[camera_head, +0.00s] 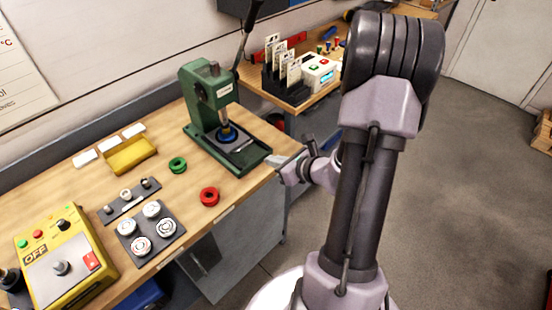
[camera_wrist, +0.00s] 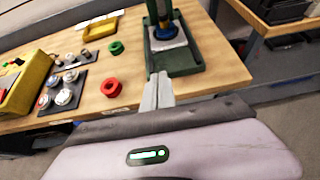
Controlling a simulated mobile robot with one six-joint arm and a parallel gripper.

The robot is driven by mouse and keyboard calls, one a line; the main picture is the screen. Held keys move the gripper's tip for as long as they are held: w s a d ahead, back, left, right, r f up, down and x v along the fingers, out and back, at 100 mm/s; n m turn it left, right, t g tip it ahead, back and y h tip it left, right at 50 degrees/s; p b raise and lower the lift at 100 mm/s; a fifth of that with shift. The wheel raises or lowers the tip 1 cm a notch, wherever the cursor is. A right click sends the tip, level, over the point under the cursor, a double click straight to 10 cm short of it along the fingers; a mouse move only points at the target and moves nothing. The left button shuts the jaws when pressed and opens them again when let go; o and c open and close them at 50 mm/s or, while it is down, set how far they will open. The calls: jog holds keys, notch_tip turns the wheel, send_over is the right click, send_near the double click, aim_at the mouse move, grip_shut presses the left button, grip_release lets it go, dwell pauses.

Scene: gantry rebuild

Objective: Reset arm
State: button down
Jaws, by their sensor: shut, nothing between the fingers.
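My gripper (camera_wrist: 159,92) is shut and empty in the wrist view, its fingers together just in front of the green press (camera_wrist: 178,60). In the head view my gripper (camera_head: 284,163) is at the right front edge of the wooden workbench (camera_head: 95,205), beside the base of the green press (camera_head: 215,110). My arm rises in front of the camera and covers part of the room behind. A blue round piece (camera_head: 227,134) sits under the press ram. I cannot tell whether the fingers touch the press base.
A red ring (camera_head: 209,197) and a green ring (camera_head: 178,165) lie on the bench. A yellow tray (camera_head: 130,155), a dark plate with white discs (camera_head: 151,227) and a yellow control box (camera_head: 66,262) stand to the left. A second bench (camera_head: 297,104) is behind. The floor (camera_head: 475,180) at right is clear.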

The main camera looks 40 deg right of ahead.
jog(key=s+a+r+n+g+y+b, duration=0.2)
jog(key=a+r+n+g+y+b, duration=0.15)
jog(key=a+n, duration=0.7)
jog(key=s+a+r+n+g+y+b, duration=0.1)
jog(key=a+r+n+g+y+b, duration=0.2)
jog(key=a+n, duration=0.75)
jog(key=s+a+r+n+h+b, duration=0.1)
jog(key=s+a+n+h, duration=0.1)
jog(key=s+n, duration=0.3)
jog(key=s+a+r+n+h+b, duration=0.2)
jog(key=s+a+n+h, duration=0.1)
jog(key=s, duration=0.4)
jog(key=shift+s+a+r+n+b, duration=0.2)
jog(key=shift+s+a+n+b, duration=0.1)
jog(key=shift+a+n, duration=0.6)
